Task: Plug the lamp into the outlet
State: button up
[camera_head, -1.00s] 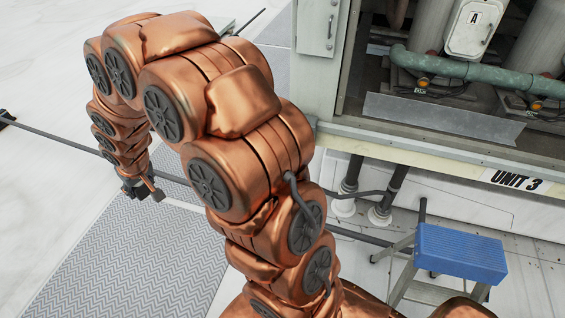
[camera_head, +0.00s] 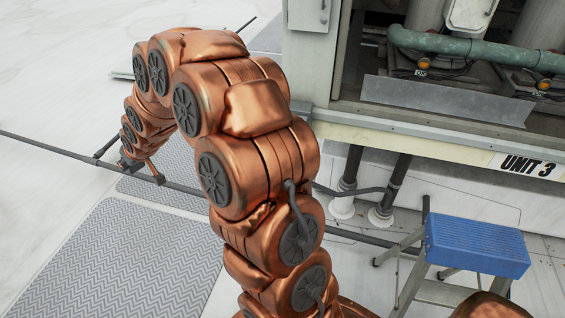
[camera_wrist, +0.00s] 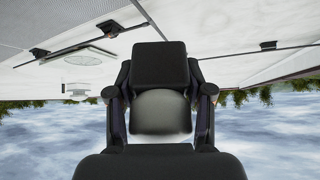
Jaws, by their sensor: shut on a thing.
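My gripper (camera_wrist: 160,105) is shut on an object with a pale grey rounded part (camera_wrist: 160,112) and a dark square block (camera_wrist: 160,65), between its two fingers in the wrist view. Whether this is the lamp's plug or another part, I cannot tell. In the head view my gripper (camera_head: 132,163) is small, at the left, hanging low over the roof near a long dark rail. The held object is not clear there. I cannot make out a lamp or an outlet for certain in either view.
The open cabinet marked UNIT 3 (camera_head: 530,166) stands at the right, with a green pipe (camera_head: 470,48) inside. A blue-topped step stool (camera_head: 477,247) stands before it. A dark rail (camera_head: 60,150) crosses the roof at left. Grey walkway mats (camera_head: 110,260) lie flat and clear.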

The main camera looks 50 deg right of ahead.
jog(key=d+f+m+t+h+b, duration=0.2)
jog(key=d+f+t+h+b, duration=0.15)
jog(key=d+b, duration=0.75)
jog(key=d+f+m+t+h+b, duration=0.3)
jog(key=d+f+h+b, duration=0.15)
jog(key=d+b, duration=0.65)
jog(key=s+d+f+m+g+h+b, duration=0.3)
jog(key=s+d+h+b, duration=0.3)
jog(key=s+d, duration=0.4)
jog(key=s+d+f+m+g+h+b, duration=0.4)
jog(key=s+d+h+b, duration=0.3)
jog(key=s+d, duration=0.4)
jog(key=shift+s+d+f+m+b, duration=0.25)
jog(key=shift+s+f+m+b, duration=0.2)
jog(key=shift+f+m+b, duration=0.35)
jog(key=shift+f+g, duration=0.1)
jog(key=shift+g, duration=0.15)
jog(key=shift+w+d+p, duration=0.1)
jog(key=shift+w+d, duration=0.25)
jog(key=shift+d, duration=0.55)
jog(key=shift+w+d+p, duration=0.15)
jog(key=shift+w+d, duration=0.2)
jog(key=shift+d, duration=0.55)
jog(key=shift+w+d+p, duration=0.1)
jog(key=shift+w+d, duration=0.25)
jog(key=shift+d, duration=0.55)
jog(key=shift+f, duration=0.15)
